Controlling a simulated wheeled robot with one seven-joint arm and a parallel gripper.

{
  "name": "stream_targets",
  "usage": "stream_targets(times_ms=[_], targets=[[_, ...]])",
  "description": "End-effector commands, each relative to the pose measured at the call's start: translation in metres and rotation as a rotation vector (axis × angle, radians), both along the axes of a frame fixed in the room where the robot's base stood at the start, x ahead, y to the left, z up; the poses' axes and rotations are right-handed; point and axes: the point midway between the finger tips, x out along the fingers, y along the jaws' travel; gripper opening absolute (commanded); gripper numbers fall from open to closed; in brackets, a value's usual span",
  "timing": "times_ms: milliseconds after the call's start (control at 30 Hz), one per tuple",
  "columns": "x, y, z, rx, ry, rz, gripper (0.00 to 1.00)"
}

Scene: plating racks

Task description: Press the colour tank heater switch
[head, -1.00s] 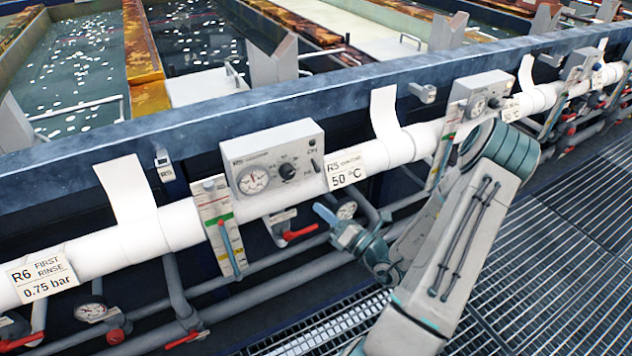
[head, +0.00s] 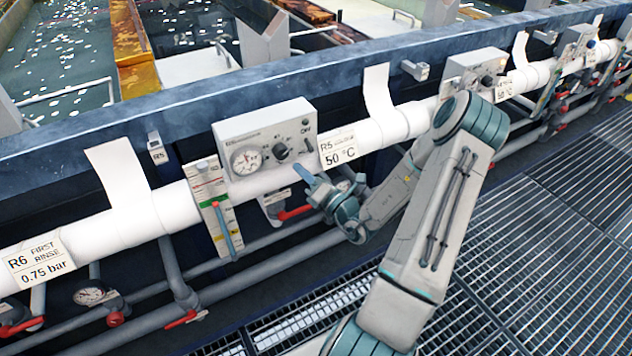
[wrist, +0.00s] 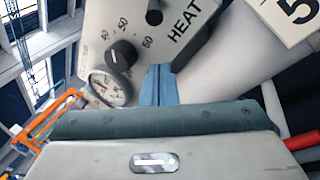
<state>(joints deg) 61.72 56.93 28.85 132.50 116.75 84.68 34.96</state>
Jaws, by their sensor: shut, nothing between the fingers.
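The R5 colour control box (head: 230,187) is a grey panel on the white pipe, with a round gauge (head: 245,160), a black knob (head: 281,152) and a small dark toggle switch (head: 308,146) at its right end. A label on the pipe reads R5, 50 °C (head: 338,150). My gripper (head: 300,170) is shut and empty, its blue fingertips just below the box's lower right part, under the switch. In the wrist view the fingers (wrist: 158,85) point at the panel (wrist: 135,22), near the word HEAT; a dark round switch part (wrist: 154,17) lies ahead of them. I cannot tell contact.
A level strip (head: 212,205) hangs left of the box. Red-handled valves (head: 294,213) and grey pipes run below. A similar box (head: 475,70) stands further right. A blue tank rim (head: 200,105) runs behind. The grating floor (head: 530,250) is clear.

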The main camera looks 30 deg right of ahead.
Motion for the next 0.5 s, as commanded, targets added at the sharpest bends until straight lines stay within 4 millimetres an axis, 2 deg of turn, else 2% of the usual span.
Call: stream_targets(times_ms=[100, 200, 300, 500], targets=[[0.023, 0.008, 0.007, -0.001, -0.003, 0.003, 0.00], [0.018, -0.009, 0.016, -0.004, -0.001, -0.005, 0.00], [0.015, -0.019, 0.021, -0.004, -0.001, -0.004, 0.00], [0.013, -0.027, 0.025, -0.001, 0.000, -0.001, 0.00]])
